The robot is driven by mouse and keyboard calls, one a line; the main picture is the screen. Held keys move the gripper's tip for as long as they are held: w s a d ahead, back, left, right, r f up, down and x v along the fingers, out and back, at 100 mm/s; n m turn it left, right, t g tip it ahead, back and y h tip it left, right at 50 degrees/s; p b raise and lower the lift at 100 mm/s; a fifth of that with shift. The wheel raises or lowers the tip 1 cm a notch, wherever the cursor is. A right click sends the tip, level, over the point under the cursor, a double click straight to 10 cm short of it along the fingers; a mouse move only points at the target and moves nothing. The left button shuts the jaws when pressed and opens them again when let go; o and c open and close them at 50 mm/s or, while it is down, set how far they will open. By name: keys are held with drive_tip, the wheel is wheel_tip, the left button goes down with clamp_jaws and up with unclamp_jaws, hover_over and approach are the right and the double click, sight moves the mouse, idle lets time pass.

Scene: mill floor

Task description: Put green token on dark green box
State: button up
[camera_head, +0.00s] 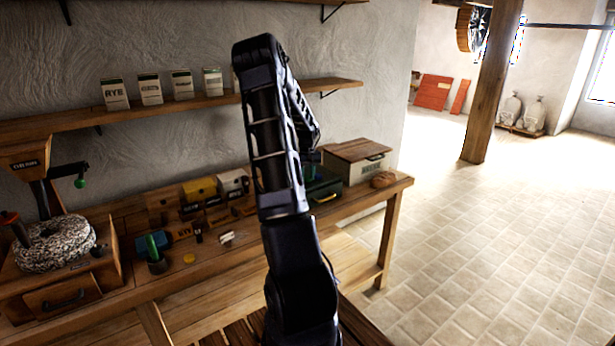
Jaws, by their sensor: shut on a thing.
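The dark green box (325,191) stands on the bench right of my arm, with a yellow handle on its front; my arm covers its left part. My gripper (311,158) hangs at the end of my folded arm, just above the dark green box and partly behind my own arm. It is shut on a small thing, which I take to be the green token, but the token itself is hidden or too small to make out. I cannot tell whether it touches the box.
A shelf (190,104) runs above. Floor at right is clear.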

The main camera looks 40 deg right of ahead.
drive_tip(key=shift+f, duration=0.15)
drive_tip(key=o, duration=0.7)
drive_tip(key=shift+c, duration=0.2)
